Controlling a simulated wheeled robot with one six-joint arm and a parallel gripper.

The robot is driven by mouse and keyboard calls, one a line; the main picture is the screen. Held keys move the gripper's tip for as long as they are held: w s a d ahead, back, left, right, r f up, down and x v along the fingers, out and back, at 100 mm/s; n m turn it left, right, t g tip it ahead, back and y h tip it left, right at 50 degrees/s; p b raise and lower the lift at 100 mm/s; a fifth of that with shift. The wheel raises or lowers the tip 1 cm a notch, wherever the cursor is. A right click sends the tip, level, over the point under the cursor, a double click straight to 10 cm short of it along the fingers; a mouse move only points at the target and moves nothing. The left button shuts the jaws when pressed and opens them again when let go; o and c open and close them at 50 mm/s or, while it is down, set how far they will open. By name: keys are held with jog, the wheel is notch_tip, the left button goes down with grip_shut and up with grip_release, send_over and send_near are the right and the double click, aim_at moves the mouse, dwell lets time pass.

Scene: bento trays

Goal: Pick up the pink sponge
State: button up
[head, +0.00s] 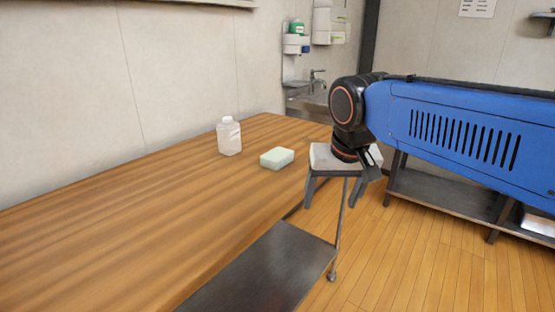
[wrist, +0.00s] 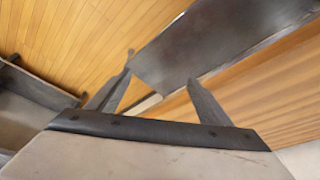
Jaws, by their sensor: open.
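No pink sponge shows in either view. A pale green, block-shaped sponge (head: 277,158) lies flat on the wooden table (head: 150,220), near its right edge. My gripper (head: 331,203) is to the right of this sponge, apart from it and beyond the table's edge, pointing down. Its two dark fingers are spread apart with nothing between them. The wrist view also shows the open fingers (wrist: 162,70), above the floor and a dark panel. No sponge is seen in the wrist view.
A whitish bottle (head: 229,137) stands on the table just left of the sponge. A dark low panel (head: 262,272) lies beside the table's right edge, and shows in the wrist view (wrist: 205,45). A dark shelf unit (head: 440,193) stands at right. The table's near left is clear.

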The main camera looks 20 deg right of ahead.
jog(key=w+a+r+m+g, duration=0.1)
jog(key=w+a+r+m, duration=0.25)
jog(key=w+r, duration=0.8)
jog(key=m+g+h, duration=0.1)
jog(key=m+h, duration=0.1)
jog(key=m, duration=0.3)
send_near(277, 154)
jog(key=x, duration=0.3)
jog(key=shift+d+n, duration=0.2)
jog(key=shift+n, duration=0.05)
jog(key=shift+x, duration=2.9)
jog(key=shift+a+f, duration=0.15)
jog(key=shift+f, duration=0.15)
jog(key=c, duration=1.2)
